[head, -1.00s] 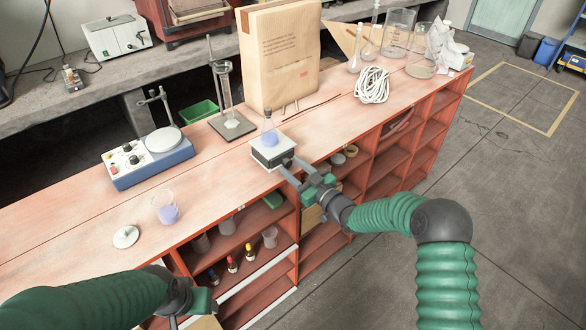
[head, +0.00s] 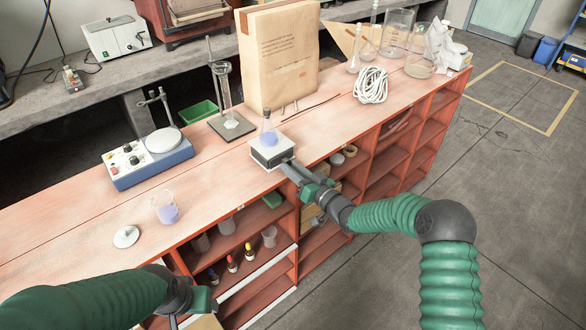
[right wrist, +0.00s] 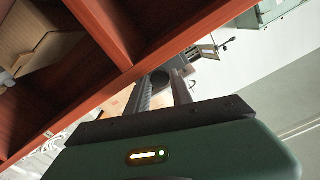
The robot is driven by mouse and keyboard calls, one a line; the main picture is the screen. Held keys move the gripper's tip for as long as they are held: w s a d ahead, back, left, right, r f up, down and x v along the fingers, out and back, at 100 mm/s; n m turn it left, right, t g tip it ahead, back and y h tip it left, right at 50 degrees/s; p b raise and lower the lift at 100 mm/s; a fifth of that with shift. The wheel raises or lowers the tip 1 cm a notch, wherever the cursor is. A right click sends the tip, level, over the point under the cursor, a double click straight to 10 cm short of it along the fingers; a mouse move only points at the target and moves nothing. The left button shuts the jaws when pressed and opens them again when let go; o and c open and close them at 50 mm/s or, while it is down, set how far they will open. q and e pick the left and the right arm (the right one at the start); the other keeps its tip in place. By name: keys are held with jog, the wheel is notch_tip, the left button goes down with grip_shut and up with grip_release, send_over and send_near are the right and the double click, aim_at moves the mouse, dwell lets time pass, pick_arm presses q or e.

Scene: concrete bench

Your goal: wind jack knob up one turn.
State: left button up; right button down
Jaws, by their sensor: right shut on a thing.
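The jack (head: 272,154) is a small white-topped block with dark sides, near the front edge of the bench. A conical flask (head: 269,138) with bluish liquid stands upright on it. My right gripper (head: 288,166) reaches the jack's front right side, with its fingers shut on the knob. In the right wrist view the dark round knob (right wrist: 160,79) shows between the two fingers, partly hidden by them. The knob is hidden in the head view. My left gripper (head: 198,302) is low in the head view, away from the jack; its fingers are not clear.
A beaker (head: 166,208) with purple liquid, a round white lid (head: 126,236) and a blue stirrer (head: 150,160) stand to the left. A paper bag (head: 280,60) and a stand with a cylinder (head: 230,125) are behind. Open shelves (head: 385,160) lie below the bench edge.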

jog(key=shift+w+r, duration=0.15)
jog(key=shift+r, duration=0.15)
jog(key=c, duration=1.6)
grip_release()
jog(key=shift+d, duration=0.1)
jog(key=o, duration=0.5)
jog(key=shift+w+f, duration=0.1)
jog(key=shift+f, duration=0.15)
jog(key=v, duration=1.6)
jog(key=shift+s+d, duration=0.2)
jog(key=shift+s, duration=0.2)
